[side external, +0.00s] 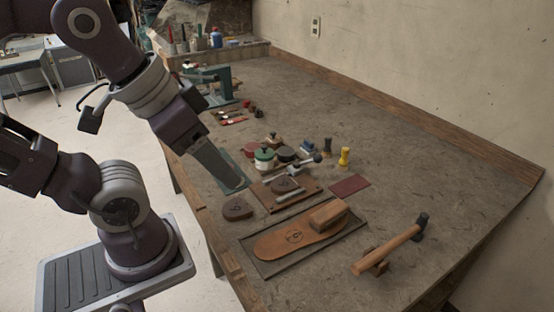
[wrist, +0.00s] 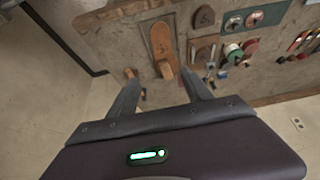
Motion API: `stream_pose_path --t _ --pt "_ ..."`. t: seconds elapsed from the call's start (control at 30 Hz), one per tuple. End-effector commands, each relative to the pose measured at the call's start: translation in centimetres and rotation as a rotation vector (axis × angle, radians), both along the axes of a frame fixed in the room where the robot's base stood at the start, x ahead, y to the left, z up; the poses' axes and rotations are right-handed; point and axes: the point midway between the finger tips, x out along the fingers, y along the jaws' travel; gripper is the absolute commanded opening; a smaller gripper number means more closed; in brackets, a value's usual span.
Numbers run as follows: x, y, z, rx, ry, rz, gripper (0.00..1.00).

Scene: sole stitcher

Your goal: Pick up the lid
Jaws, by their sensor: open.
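A small round green tin (side external: 264,158) with a pale rim and a dark knob on top stands mid-bench in the side view. A reddish knobbed tin (side external: 274,140) and a dark flat disc (side external: 287,154) are beside it. I cannot tell which piece is the loose lid. The green tin also shows in the wrist view (wrist: 232,51), right of my gripper. My gripper (side external: 238,188) points down at the bench's near side, left of the tins and apart from them. In the wrist view (wrist: 163,90) its fingers are spread with nothing between them.
A tray (side external: 263,267) holds a leather sole (side external: 275,243) and a wooden block (side external: 328,214). A hammer (side external: 389,247) lies at the front right. The bench's right side is mostly clear.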

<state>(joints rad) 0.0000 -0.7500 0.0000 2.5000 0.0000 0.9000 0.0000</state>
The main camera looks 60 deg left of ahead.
Motion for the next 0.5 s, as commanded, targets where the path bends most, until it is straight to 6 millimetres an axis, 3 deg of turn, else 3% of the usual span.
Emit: stream_pose_path --t 0.03,0.1,0.4,0.5 --pt "0.0 0.0 0.0 0.000 0.000 0.000 0.70" --pt "0.0 0.0 0.0 0.000 0.000 0.000 0.82" --pt "0.2 0.1 0.0 -0.002 0.005 0.009 0.82" --pt "2.6 1.3 -0.1 -0.027 0.054 0.106 0.82"
